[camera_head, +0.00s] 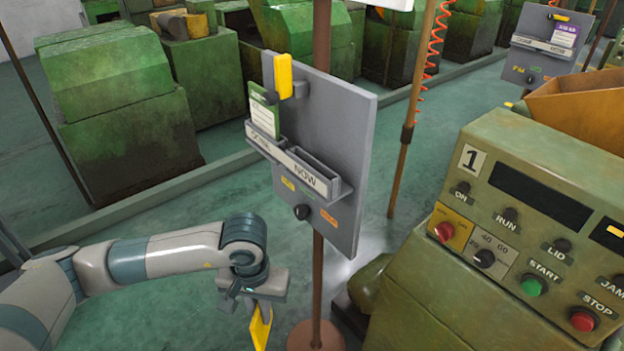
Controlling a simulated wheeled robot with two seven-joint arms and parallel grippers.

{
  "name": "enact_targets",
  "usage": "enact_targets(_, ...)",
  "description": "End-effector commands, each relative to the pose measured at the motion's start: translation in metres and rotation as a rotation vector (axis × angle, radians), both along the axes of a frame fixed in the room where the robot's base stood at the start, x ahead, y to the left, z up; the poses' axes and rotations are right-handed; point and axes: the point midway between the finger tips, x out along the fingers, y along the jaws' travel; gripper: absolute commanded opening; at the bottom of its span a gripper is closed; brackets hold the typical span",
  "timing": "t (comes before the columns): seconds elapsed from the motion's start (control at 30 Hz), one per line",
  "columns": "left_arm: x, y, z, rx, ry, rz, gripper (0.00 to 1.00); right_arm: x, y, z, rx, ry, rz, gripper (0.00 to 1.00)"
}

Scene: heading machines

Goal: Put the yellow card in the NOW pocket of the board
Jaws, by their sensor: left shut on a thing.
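The grey board (345,120) stands on a brown post in the middle of the view. Its NOW pocket (318,178) is on the lower right of the board's face, and its opening looks empty. The pocket to the left of it holds a green and white card (264,116). My left gripper (261,306) is below and left of the board, shut on the yellow card (261,328). The card hangs down from the jaws, apart from the board; its upper part is hidden by the gripper. My right gripper is not in view.
A yellow object (283,76) is at the board's upper left edge. A black knob (301,212) sits below the pockets. A green machine (530,215) with buttons stands to the right. A second board (545,50) with a purple card is farther back. Open floor lies left of the post.

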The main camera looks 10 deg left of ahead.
Motion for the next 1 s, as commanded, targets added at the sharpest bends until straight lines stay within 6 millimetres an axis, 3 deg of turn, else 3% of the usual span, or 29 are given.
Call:
enact_targets(0.27, 0.051, -0.018, 0.096, -0.008, -0.005, 0.213, 0.00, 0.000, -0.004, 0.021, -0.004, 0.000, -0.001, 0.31)
enact_targets(0.5, 0.082, -0.036, 0.202, -0.014, -0.001, 0.423, 0.00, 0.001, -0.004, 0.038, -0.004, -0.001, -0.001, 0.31)
enact_targets(0.8, 0.093, -0.056, 0.342, -0.009, 0.000, 0.663, 0.00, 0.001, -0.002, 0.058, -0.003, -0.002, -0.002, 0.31)
enact_targets(1.0, 0.087, -0.064, 0.409, -0.001, -0.002, 0.774, 0.00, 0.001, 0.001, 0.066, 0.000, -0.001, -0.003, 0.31)
